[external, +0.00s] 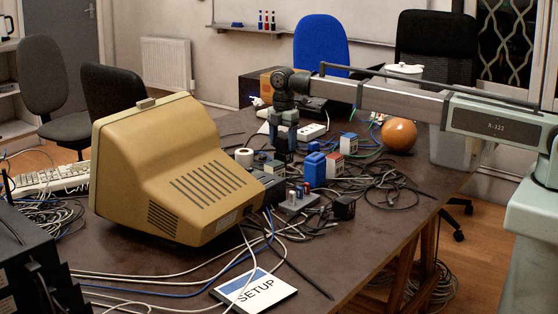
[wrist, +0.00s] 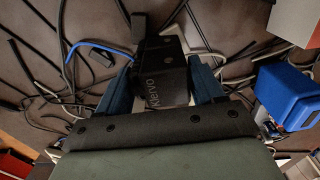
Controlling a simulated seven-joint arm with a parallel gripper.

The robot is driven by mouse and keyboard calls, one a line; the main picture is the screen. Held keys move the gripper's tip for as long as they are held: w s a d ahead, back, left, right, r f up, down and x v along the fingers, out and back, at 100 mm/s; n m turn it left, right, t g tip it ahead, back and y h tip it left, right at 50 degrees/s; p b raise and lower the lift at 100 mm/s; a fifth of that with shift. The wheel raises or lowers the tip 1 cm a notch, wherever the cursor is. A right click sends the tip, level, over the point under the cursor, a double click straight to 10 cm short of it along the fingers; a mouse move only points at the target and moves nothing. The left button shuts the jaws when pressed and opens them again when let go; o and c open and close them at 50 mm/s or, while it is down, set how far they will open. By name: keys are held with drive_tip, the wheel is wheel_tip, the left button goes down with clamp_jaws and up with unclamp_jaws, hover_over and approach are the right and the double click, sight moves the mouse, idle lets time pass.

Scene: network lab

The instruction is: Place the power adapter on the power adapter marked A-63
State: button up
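My gripper (external: 284,143) points down over the far middle of the table. The adapter also shows as a dark block (external: 284,154) under the fingers in the external view. Another black adapter-like block (external: 344,207) lies at the table's right front. No mark A-63 can be read in either view. The surface directly under the held adapter is mostly hidden.
A blue container (external: 313,170) and red-and-white boxes (external: 336,166) stand right of my gripper. A beige monitor (external: 170,165) stands at left front. Loose black cables (external: 385,185) cover much of the table. An orange ball (external: 399,136) lies at the right.

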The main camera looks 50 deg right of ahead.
sight(283, 136)
drive_tip(key=o, duration=0.4)
drive_tip(key=shift+c, duration=0.2)
drive_tip(key=shift+r, duration=0.1)
wheel_tip(283, 136, up, 12)
idle(0.4)
drive_tip(key=shift+o, duration=0.2)
